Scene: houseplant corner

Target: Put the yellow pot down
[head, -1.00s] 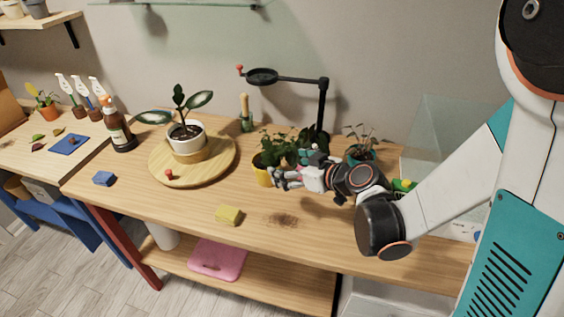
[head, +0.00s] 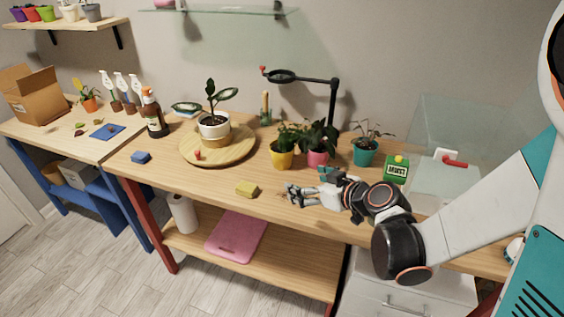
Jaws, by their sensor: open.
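The yellow pot (head: 282,160) with a leafy green plant stands upright on the wooden table (head: 225,205), just right of the round wooden board. A pink pot (head: 317,158) with a plant stands close beside it on the right. My gripper (head: 290,193) is open and empty, in front of the yellow pot and apart from it, low over the front part of the table. It points to the left.
The round board (head: 245,153) holds a white pot (head: 214,127). A teal pot (head: 364,152) and a green box (head: 397,168) stand to the right. A black-armed magnifier (head: 333,100) rises behind the pots.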

